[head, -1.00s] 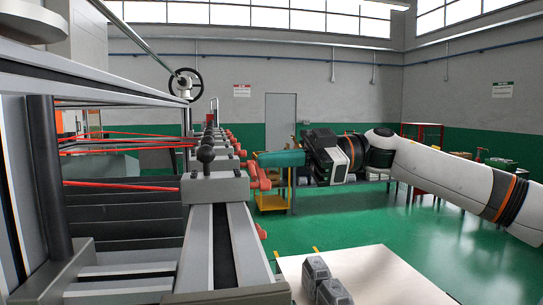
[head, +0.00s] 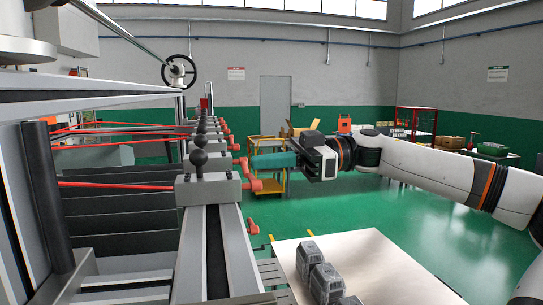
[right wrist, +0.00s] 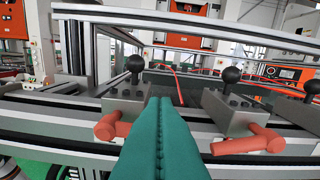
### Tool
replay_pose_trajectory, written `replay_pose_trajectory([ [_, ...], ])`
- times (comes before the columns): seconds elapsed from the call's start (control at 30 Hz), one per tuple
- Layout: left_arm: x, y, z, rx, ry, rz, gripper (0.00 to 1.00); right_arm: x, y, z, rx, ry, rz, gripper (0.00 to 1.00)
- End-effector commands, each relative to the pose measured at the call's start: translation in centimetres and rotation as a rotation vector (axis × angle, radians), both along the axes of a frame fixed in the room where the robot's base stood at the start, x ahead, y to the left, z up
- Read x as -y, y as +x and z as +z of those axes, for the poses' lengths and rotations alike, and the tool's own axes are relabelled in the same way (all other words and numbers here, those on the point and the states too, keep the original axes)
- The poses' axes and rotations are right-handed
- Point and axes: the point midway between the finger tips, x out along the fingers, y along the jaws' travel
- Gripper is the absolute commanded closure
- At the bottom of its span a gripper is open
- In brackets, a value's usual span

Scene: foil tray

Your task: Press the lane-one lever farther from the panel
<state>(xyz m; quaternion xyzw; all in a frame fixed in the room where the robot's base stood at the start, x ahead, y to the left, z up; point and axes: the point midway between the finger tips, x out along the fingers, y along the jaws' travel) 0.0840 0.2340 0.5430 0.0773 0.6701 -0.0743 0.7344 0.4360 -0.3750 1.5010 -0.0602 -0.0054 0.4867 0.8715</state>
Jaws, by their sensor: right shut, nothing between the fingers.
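The right gripper (head: 254,162) is shut, its teal fingers empty and pointing left at a row of grey lever blocks. The nearest block (head: 213,191) has a black ball knob and a red lever (head: 254,184) on its right side; the fingertips are close to that lever. In the right wrist view, the shut fingers (right wrist: 160,102) lie between a left red lever (right wrist: 112,126) and a right red lever (right wrist: 248,140). Contact cannot be told. No lane marking is readable. An orange control panel (right wrist: 283,71) stands behind, at right. The left gripper is out of view.
A pale table (head: 372,262) with several dark grey blocks (head: 318,268) stands at lower right. Another red lever (head: 252,227) sits low on the machine's side. A yellow cart (head: 268,185) stands beyond the gripper. The green floor at right is open.

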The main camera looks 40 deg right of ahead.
Motion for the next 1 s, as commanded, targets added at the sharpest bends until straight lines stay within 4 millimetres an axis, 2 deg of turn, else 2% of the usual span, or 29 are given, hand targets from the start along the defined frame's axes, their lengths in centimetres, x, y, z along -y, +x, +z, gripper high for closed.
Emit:
replay_pose_trajectory([
  [0.03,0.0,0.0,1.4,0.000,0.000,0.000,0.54,0.1,0.1,1.2,-0.001,0.001,0.000,1.00],
  [0.1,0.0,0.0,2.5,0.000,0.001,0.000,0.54,0.1,0.3,2.0,-0.001,0.002,0.001,1.00],
  [0.3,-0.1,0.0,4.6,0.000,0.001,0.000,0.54,0.3,0.6,3.6,-0.001,0.002,0.002,1.00],
  [0.4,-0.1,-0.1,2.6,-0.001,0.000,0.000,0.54,1.6,0.0,2.6,0.001,0.000,-0.002,1.00],
  [0.6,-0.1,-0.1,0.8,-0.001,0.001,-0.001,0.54,4.6,-1.8,2.8,0.002,-0.001,-0.004,1.00],
  [0.8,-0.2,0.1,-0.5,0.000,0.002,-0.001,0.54,7.4,-3.6,3.1,0.001,0.001,-0.002,1.00],
  [1.0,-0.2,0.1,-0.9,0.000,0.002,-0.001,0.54,8.7,-4.5,3.4,0.000,0.001,0.001,1.00],
])
